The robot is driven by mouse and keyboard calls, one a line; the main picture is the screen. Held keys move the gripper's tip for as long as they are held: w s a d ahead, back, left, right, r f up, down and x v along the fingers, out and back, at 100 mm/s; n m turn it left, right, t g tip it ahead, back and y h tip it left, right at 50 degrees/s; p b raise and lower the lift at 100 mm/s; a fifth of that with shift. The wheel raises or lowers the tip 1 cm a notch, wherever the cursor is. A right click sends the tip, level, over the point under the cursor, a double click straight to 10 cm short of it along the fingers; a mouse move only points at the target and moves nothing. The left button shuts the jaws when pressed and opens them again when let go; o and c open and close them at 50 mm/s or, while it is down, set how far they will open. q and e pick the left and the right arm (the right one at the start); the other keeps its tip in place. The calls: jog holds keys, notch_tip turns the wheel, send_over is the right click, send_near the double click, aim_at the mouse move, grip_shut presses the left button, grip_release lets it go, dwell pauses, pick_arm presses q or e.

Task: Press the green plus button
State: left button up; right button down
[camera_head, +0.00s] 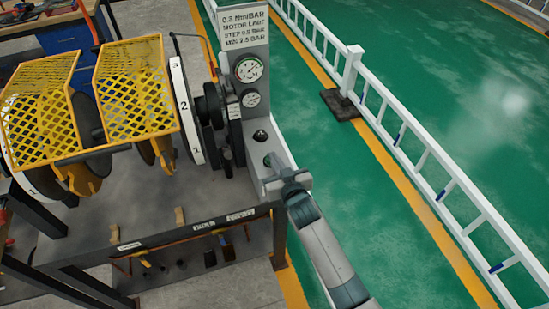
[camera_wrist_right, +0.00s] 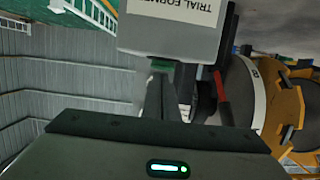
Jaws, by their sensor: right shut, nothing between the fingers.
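My left gripper is out of view.
A machine with yellow mesh guards (camera_head: 135,90) and a numbered white disc (camera_head: 184,110) stands left of the post. A white railing (camera_head: 420,150) runs along the green floor (camera_head: 450,80) at the right, which is clear.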

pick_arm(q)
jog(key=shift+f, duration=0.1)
pick_arm(e)
jog(key=shift+f, duration=0.15)
jog(key=shift+f+b, duration=0.65)
jog(key=shift+f, duration=0.3)
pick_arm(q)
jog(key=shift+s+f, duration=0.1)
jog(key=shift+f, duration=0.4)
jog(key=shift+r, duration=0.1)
pick_arm(e)
jog(key=shift+r+p, duration=0.8)
jog(key=shift+p, duration=0.05)
notch_tip(320, 180, up, 3)
jog(key=shift+w+p, duration=0.1)
jog(key=shift+p, duration=1.05)
pick_arm(q)
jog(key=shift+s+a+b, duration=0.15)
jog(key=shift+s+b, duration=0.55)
jog(key=shift+b, duration=1.15)
pick_arm(e)
jog(key=v, duration=1)
jog(key=shift+f, duration=0.1)
